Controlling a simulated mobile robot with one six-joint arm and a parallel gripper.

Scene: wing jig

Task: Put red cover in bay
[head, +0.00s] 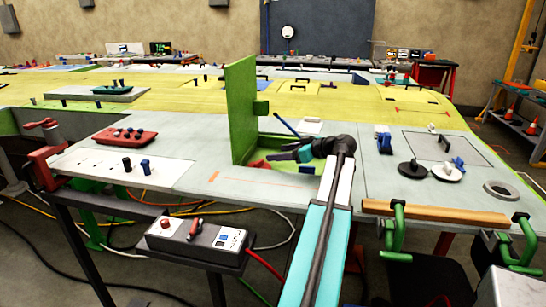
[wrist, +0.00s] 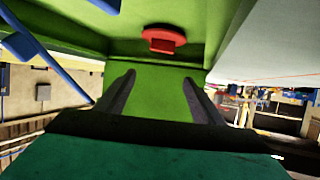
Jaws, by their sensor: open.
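The bay (head: 252,168) is a green-walled recess in the grey wing surface, with a tall green panel (head: 240,108) standing upright at its left side. My gripper (head: 274,157) is low at the bay, its fingers pointing left toward the panel. In the wrist view my gripper (wrist: 157,92) is open, with two dark fingers apart and only a green surface showing between them. A red round-rimmed piece (wrist: 166,40), perhaps the red cover, sits against a green wall ahead of the fingers, apart from them.
A blue rod (head: 287,125) slants up beside the panel and also shows in the wrist view (wrist: 45,62). Black and white round-based pieces (head: 412,169) stand right of my arm. A red block (head: 125,135) lies left. A wooden bar with green clamps (head: 435,212) lines the front edge.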

